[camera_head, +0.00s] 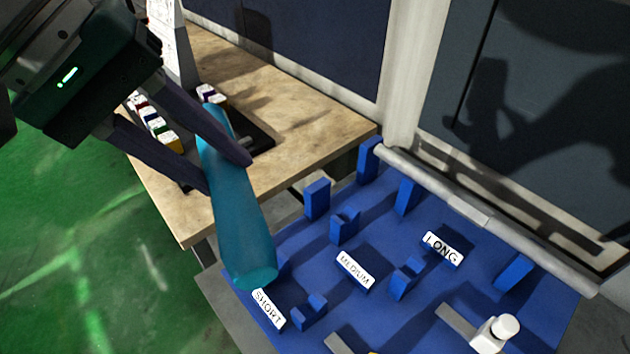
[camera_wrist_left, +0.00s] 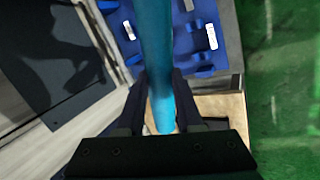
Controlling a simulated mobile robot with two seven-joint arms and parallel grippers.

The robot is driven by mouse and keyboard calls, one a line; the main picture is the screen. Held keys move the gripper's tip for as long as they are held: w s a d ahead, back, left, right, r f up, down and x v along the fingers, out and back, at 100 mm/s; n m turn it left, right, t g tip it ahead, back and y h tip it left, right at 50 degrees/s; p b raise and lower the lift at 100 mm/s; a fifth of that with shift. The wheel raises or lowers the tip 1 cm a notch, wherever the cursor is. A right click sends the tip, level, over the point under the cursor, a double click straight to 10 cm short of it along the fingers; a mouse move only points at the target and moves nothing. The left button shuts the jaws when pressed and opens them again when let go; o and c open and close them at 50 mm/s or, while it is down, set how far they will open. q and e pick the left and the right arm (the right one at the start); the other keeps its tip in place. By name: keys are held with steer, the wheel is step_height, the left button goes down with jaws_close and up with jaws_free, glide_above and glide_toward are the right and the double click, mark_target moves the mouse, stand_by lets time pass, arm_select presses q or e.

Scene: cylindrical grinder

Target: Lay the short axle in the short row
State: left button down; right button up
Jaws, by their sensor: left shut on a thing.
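A teal, round-ended axle (camera_head: 238,220) is held between the fingers of my left gripper (camera_head: 228,176), which is shut on it. In the head view the axle's lower end hangs over the SHORT label (camera_head: 269,309) of the blue rack (camera_head: 330,270). I cannot tell its exact height above the rack. A notched blue holder (camera_head: 310,311) stands beside the SHORT label. In the left wrist view the axle (camera_wrist_left: 160,60) runs up between the fingers toward the blue rack (camera_wrist_left: 170,20). My right gripper is not in view.
MEDIUM (camera_head: 354,270) and LONG (camera_head: 443,249) labels mark other rows, with blue holders beside them. A grey shaft (camera_head: 430,187) lies along the rack's far edge. A white knob (camera_head: 497,332) stands at the lower right. A wooden table (camera_head: 300,110) stands behind.

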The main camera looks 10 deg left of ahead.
arm_select(q)
steer(key=shift+w+d+f+n+t+y+b, duration=0.3)
steer(key=shift+w+f+n+b, duration=0.5)
steer(key=shift+f+b, duration=3.35)
steer(key=shift+w+d+f+n+t+y+b, duration=0.35)
steer(key=shift+w+f+b, duration=1.05)
steer(key=shift+f, duration=5.25)
steer(key=shift+w+d+f+n+t+y+b, duration=0.15)
steer(key=shift+w+d+f+n+b, duration=0.4)
steer(key=shift+f+b, duration=3.75)
step_height(320, 180, down, 3)
steer(key=shift+w+a+r+p, duration=0.15)
steer(key=shift+p, duration=0.9)
steer(key=c, duration=0.6)
jaws_free()
steer(key=shift+o, duration=0.2)
